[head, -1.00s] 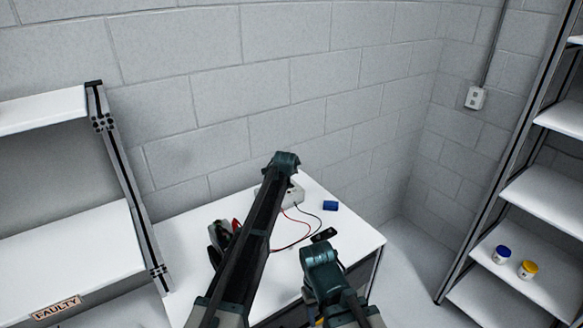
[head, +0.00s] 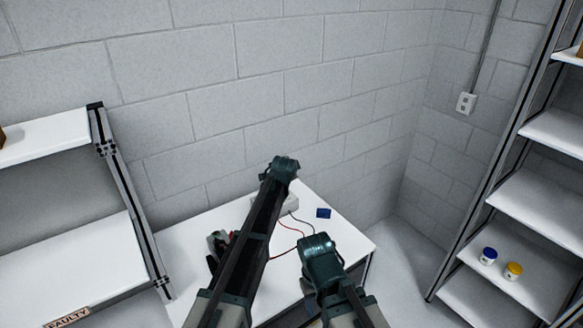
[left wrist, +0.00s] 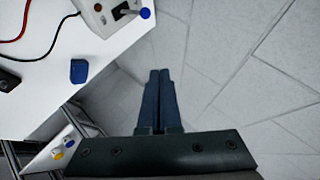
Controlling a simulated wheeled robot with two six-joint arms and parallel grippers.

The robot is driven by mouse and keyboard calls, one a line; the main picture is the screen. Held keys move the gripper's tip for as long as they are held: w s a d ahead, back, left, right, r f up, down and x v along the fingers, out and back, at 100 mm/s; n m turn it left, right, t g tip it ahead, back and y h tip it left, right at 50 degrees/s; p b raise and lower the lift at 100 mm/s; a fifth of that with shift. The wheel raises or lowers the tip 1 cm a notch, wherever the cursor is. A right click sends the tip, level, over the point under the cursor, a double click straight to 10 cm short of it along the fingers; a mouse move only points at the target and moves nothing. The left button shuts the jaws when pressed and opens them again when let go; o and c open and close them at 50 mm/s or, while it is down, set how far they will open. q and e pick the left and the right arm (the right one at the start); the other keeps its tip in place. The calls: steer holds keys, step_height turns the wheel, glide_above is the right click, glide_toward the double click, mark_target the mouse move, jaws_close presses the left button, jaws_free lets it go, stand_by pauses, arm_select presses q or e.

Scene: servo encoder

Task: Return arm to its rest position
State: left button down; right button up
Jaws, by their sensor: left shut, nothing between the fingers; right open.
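In the head view my left arm (head: 262,225) reaches up across the table, with its bent joint in front of the grey box. The left wrist view shows my left gripper (left wrist: 159,72) shut and empty over bare floor, clear of the table edge. My right arm (head: 322,262) is bent low at the table's front right. My right gripper is open; it is mostly hidden behind the arm links in the head view.
The white table (head: 345,240) holds a grey box (left wrist: 112,14) with wires, a blue block (head: 323,213) and a dark item with red (head: 218,242). Shelves stand left, labelled FAULTY (head: 68,318), and right, holding a blue-lidded jar (head: 488,256) and a yellow-lidded jar (head: 513,271).

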arm_select(q)
steer(key=s+a+f+n+g+b, duration=0.1)
steer(key=s+f, duration=0.4)
steer(key=s, duration=1)
steer(key=s+a+f+n+g+y+b, duration=0.1)
steer(key=s+f+n+g+b, duration=0.2)
steer(key=s, duration=1.3)
steer(key=s+a+f+n+g+y+b, duration=0.1)
steer(key=s+f+n+g, duration=0.4)
steer(key=s, duration=1.1)
step_height(320, 180, down, 2)
steer(key=shift+s+f+n+g+b, duration=0.15)
steer(key=shift+n+g+b, duration=0.15)
steer(key=shift+g+b, duration=0.55)
